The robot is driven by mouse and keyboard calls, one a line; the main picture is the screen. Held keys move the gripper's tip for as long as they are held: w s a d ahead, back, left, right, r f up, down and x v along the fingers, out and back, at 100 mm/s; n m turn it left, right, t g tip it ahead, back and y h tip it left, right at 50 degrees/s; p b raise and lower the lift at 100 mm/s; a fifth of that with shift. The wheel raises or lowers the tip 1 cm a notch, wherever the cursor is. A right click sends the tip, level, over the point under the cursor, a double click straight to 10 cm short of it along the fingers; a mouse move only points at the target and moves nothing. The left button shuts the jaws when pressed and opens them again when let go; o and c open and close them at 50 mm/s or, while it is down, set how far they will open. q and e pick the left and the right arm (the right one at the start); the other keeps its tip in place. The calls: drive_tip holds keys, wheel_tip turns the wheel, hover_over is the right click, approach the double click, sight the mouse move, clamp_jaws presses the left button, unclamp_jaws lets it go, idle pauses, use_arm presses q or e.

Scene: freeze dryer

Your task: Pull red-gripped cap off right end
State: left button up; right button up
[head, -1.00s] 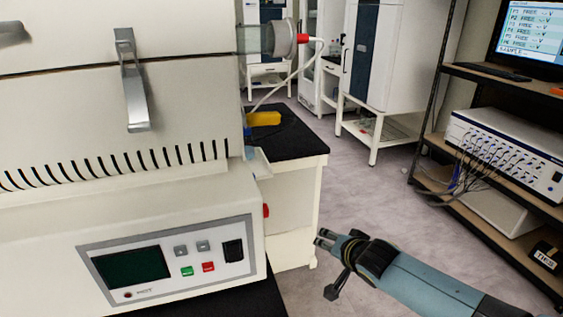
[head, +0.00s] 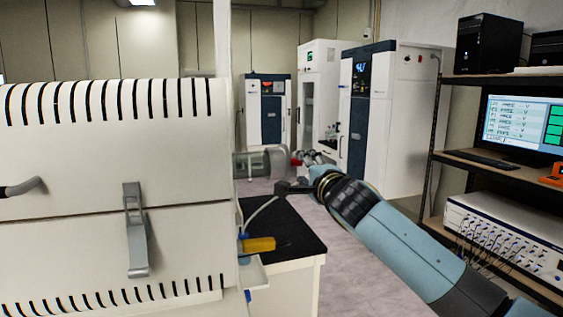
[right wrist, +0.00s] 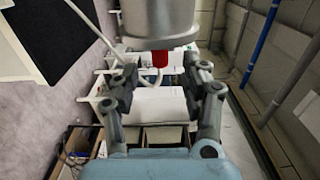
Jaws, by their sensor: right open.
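A grey metal cap (head: 275,161) closes the clear tube (head: 244,165) at the right end of the cream furnace (head: 105,150). Its red grip (head: 296,161) points right and is partly covered by my gripper. In the right wrist view the cap (right wrist: 160,20) is at the top, with the red grip (right wrist: 160,58) standing between the spread fingers. My right gripper (right wrist: 162,78) is open, with a gap to the grip on both sides. It also shows in the head view (head: 297,173) at the cap. My left gripper is not in view.
A thin white hose (head: 262,212) runs near the cap, above a black-topped bench (head: 295,240) with a yellow object (head: 259,244). A shelf rack (head: 470,160) with a monitor (head: 525,122) stands at right. White cabinets (head: 390,120) stand behind. Floor between bench and rack is free.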

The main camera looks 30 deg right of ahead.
sight(296, 164)
drive_tip(key=x, duration=0.4)
drive_tip(key=shift+w+f+b, duration=0.1)
drive_tip(key=shift+w+b, duration=0.2)
drive_tip(key=shift+b+x, duration=0.7)
drive_tip(key=shift+x, duration=0.5)
drive_tip(key=shift+c, duration=0.4)
clamp_jaws()
drive_tip(key=shift+w, duration=0.1)
drive_tip(key=shift+f, duration=0.15)
